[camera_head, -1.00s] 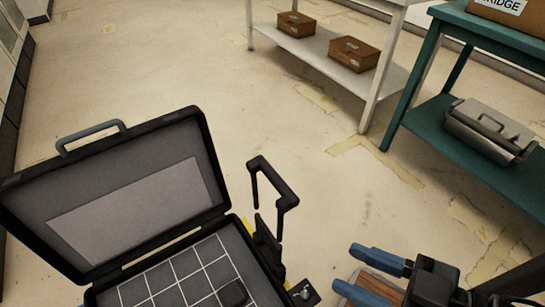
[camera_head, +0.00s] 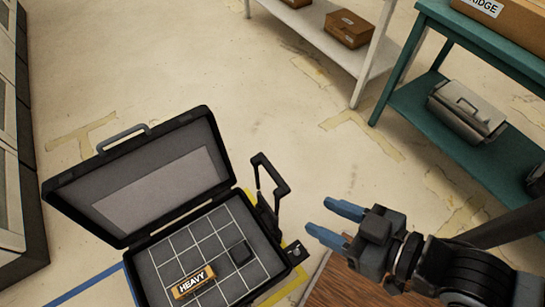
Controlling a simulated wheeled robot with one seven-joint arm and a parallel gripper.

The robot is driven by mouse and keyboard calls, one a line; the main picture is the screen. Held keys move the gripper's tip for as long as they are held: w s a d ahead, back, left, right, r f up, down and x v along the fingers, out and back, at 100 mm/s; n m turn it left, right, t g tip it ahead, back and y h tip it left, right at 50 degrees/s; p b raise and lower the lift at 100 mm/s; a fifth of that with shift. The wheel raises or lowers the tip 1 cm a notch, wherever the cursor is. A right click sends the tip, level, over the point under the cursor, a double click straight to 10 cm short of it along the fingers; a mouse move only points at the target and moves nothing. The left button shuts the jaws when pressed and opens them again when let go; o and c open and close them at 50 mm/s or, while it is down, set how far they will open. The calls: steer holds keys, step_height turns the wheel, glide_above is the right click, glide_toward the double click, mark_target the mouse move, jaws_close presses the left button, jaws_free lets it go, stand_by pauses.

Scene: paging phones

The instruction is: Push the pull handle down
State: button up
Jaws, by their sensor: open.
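The black pull handle (camera_head: 272,173) stands raised at the right side of the open black case (camera_head: 133,247), with a gap under its top bar. My gripper (camera_head: 334,224) is to the right of the handle and a little lower in the picture. Its two blue fingers are spread apart, point left toward the case, and hold nothing. The fingers do not touch the handle. The case lid (camera_head: 75,195) stands open, with its own grey carry handle (camera_head: 123,136) on the top edge.
A brown wooden surface (camera_head: 345,290) lies below my arm. A white shelf (camera_head: 318,38) and a teal table (camera_head: 490,45) stand behind. The floor between is clear.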

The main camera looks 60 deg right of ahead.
steer(key=w+f+m+g, duration=0.2)
steer(key=w+f+g, duration=0.1)
steer(key=w+f, duration=0.55)
steer(key=m+g+y, duration=0.1)
steer(key=g+y, duration=0.2)
steer(key=g, duration=0.6)
glide_toward(272, 168)
steer(key=f, duration=0.1)
steer(key=shift+w+a+f+b, duration=0.15)
steer(key=shift+a+f, duration=0.1)
steer(key=shift+f, duration=1.05)
steer(key=shift+w+a+f+b, duration=0.1)
steer(key=shift+a+f, duration=0.15)
steer(key=shift+f, duration=1)
steer(key=shift+w+a+f+b, duration=0.15)
steer(key=shift+a+f, duration=0.1)
steer(key=shift+f, duration=1.05)
steer(key=shift+c, duration=0.3)
jaws_close()
